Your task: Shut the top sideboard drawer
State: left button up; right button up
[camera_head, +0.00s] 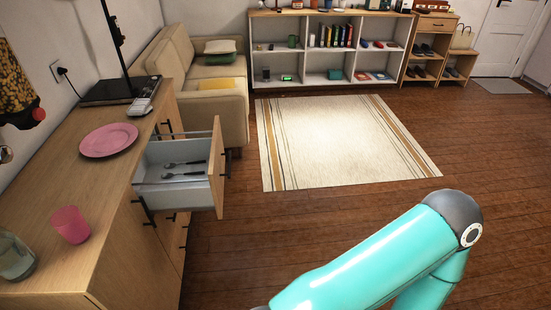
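The top sideboard drawer (217,168) stands pulled out from the wooden sideboard (100,185). It has a wooden front and grey sides, and spoon-like cutlery (184,171) lies inside. A turquoise arm of mine with a dark grey joint reaches in at the lower right, apart from the drawer. Neither gripper shows in this view.
A beige sofa (201,74) stands behind. The wooden floor (300,225) right of the drawer is clear, with a striped rug (340,140) farther back.

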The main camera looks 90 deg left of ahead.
aim_at(180, 193)
jog(key=z, duration=0.45)
jog(key=i, duration=0.15)
jog(key=u, duration=2.45)
jog(key=i, duration=0.8)
jog(key=u, duration=1.5)
jog(key=k, duration=0.6)
jog(key=u, duration=0.15)
jog(key=i, duration=0.5)
